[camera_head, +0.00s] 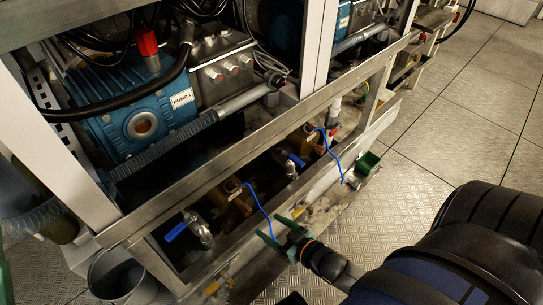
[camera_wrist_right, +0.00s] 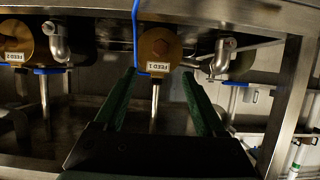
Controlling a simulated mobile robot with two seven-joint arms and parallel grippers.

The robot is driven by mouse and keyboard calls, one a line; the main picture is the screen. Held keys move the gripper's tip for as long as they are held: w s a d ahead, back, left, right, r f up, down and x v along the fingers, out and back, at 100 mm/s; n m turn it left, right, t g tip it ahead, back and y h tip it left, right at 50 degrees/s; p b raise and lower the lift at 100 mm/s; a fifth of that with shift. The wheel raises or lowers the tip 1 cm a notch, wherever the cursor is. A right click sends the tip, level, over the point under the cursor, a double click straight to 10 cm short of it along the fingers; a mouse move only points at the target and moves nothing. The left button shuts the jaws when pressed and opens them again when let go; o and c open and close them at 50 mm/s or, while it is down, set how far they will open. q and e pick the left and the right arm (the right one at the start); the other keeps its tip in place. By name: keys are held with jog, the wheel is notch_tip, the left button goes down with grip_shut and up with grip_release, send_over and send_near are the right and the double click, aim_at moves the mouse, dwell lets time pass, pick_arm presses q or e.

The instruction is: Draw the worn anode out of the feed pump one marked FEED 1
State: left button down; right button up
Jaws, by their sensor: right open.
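My right gripper (camera_head: 280,231) is open and empty, apart from the pump and low in front of the frame. In the right wrist view its green fingers (camera_wrist_right: 160,80) point towards FEED 1.
A brass pump marked FEED 2 (camera_wrist_right: 14,52) is beside it. A blue wire (camera_head: 260,208) hangs near the gripper. Blue-handled valves (camera_head: 176,232) and a steel rail (camera_head: 210,180) are close. The floor at right is clear.

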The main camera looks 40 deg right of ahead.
aim_at(249, 212)
jog(key=b+x, duration=0.5)
jog(key=x, duration=0.6)
jog(key=shift+w+f, duration=0.15)
jog(key=shift+w+a+f+b, duration=0.15)
jog(key=shift+w+b, duration=0.2)
jog(key=shift+w, duration=0.3)
grip_shut()
dwell(0.5)
jog(key=shift+s, duration=0.1)
jog(key=shift+s+d+p, duration=0.2)
jog(key=shift+s+p, duration=0.5)
jog(key=shift+s, duration=0.7)
jog(key=shift+s+d+p, duration=0.25)
jog(key=shift+s+p, duration=0.4)
jog(key=shift+s, duration=0.75)
